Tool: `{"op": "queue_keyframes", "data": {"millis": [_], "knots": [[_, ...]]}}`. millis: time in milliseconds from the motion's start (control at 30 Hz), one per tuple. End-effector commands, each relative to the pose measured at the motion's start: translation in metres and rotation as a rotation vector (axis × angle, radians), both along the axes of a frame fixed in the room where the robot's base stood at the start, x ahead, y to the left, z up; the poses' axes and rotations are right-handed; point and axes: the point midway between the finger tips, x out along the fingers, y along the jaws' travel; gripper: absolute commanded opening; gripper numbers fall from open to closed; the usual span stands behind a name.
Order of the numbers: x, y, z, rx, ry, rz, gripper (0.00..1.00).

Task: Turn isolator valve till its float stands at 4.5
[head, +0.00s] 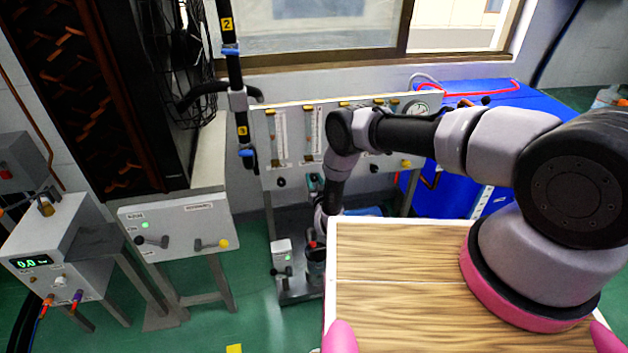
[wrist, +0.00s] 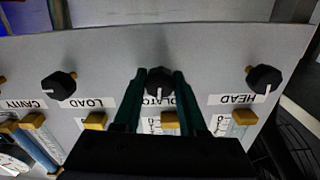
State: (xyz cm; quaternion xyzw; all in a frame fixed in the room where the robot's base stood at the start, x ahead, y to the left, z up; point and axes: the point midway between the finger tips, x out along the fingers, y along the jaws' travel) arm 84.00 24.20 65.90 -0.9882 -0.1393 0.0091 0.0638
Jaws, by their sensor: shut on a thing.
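The isolator valve (wrist: 160,80) is a black round knob with a white pointer line, over a partly covered label reading "OLATO". My gripper (wrist: 159,76) has its two dark green fingers on either side of this knob, shut on it. In the head view my gripper (head: 315,184) is at the front of the flow panel (head: 350,178), below the second tube from the left, and hides the knob. That flow tube (head: 309,133) shows in the head view, but its float and scale are too small to read.
The load knob (wrist: 58,86) and the head knob (wrist: 263,79) flank the isolator knob in the wrist view. Brass fittings (wrist: 95,121) sit close by the fingers. A pressure gauge (head: 417,109) is at the panel's right. A wooden-topped surface (head: 400,265) lies under my arm.

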Motion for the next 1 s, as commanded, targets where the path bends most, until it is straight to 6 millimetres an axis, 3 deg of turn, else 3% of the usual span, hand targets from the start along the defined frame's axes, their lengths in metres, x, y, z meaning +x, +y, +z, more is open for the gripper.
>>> {"op": "queue_keyframes", "data": {"millis": [300,333,400,767,1000], "knots": [[0.0,0.0,0.0,-0.038,-0.011,0.0,0.0],[0.0,0.0,0.0,-0.038,-0.011,0.0,0.49],[0.0,0.0,0.0,-0.038,-0.011,0.0,0.71],[-0.003,-0.001,0.0,-0.038,-0.011,-0.001,0.71],[-0.039,-0.012,-0.001,-0.04,-0.007,-0.002,0.71]]}}
